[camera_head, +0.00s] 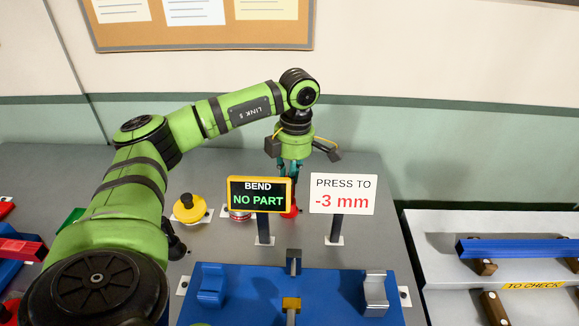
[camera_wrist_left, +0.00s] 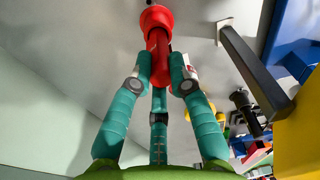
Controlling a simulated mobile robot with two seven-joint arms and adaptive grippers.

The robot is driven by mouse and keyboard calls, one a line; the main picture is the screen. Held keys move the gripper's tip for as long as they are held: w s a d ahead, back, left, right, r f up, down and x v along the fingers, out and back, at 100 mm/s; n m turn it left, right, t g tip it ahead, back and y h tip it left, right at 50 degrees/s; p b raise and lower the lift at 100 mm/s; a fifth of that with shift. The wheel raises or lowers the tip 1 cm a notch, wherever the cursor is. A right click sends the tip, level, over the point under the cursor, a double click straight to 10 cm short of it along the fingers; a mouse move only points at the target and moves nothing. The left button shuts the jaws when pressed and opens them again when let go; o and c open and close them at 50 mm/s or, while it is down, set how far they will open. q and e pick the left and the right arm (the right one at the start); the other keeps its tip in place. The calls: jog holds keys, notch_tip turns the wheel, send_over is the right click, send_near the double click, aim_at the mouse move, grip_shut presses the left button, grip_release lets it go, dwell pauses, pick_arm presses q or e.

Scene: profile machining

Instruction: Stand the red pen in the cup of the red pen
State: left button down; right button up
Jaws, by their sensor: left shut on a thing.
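My left gripper (camera_head: 293,178) points down behind the two signs, with its teal fingers partly hidden by them. In the left wrist view its fingers (camera_wrist_left: 160,72) are shut on a red shaft (camera_wrist_left: 157,45), which I take for the red pen. A wider round red part (camera_wrist_left: 156,18) shows at the shaft's far end. I cannot tell if it belongs to the pen or is a separate holder. A low red and white round thing (camera_head: 240,215), possibly the cup, stands left of the gripper, mostly hidden by the BEND sign. My right gripper is not in view.
The BEND sign (camera_head: 260,194) and the PRESS TO sign (camera_head: 342,194) stand on posts in front of the gripper. A blue fixture (camera_head: 335,290) fills the front.

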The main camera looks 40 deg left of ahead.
pick_arm(q)
jog(key=c, duration=1.1)
grip_release()
jog(key=r, duration=1.2)
jog(key=shift+w+d, duration=0.25)
jog(key=shift+w, duration=0.15)
